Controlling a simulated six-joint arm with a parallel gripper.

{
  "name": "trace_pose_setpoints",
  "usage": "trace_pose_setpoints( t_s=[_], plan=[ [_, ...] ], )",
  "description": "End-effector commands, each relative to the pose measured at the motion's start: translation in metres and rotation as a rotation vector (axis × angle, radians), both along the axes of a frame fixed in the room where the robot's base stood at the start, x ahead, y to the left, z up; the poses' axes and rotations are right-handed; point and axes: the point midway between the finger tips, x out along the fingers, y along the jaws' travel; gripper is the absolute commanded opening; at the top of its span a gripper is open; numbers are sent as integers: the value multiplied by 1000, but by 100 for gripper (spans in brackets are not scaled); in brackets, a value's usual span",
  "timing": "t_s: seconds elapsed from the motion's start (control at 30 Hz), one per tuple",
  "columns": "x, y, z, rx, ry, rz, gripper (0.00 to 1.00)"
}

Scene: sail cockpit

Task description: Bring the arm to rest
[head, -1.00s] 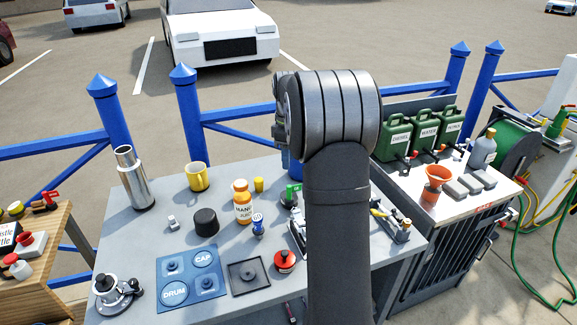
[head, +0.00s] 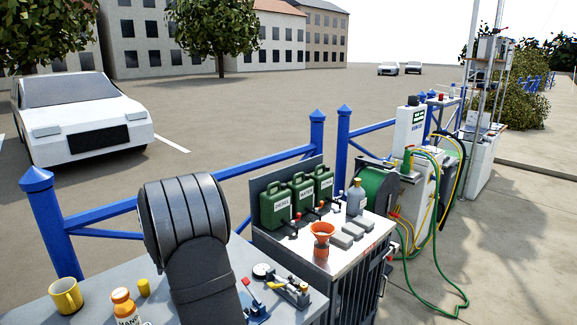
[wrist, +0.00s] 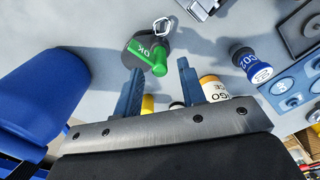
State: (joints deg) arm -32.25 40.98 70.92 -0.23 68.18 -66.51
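My gripper (wrist: 160,68) shows in the wrist view with its two blue fingers apart and nothing clearly held between them. A dark round piece with a green tag marked OK (wrist: 150,58) and a metal shackle is on the grey bench just beyond the fingertips. In the head view my arm rises over the grey workbench (head: 35,306), and its thick link hides the gripper. Whether the fingers touch the green-tagged piece cannot be told.
An orange-white bottle (wrist: 213,88) stands close by the right finger, and a blue CO2 canister (wrist: 250,65) is farther right. A large blue object (wrist: 55,95) is at left. In the head view are a yellow mug (head: 66,296), green jerrycans (head: 275,205) and an orange funnel (head: 321,236).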

Motion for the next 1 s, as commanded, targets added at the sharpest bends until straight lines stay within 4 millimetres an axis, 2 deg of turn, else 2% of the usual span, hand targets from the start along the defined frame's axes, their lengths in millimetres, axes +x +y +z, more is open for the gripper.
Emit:
trace_pose_setpoints(
  t_s=[0.03,0.13,0.2,0.43,0.83,1.0],
  plan=[
    [-1,-1,-12,-3,5,0,37],
    [-1,-1,-30,-3,4,0,37],
    [1,0,-12,3,-5,0,37],
    [0,0,12,0,-1,0,37],
    [0,0,15,0,0,0,37],
    [0,0,8,-1,2,0,37]
  ],
)
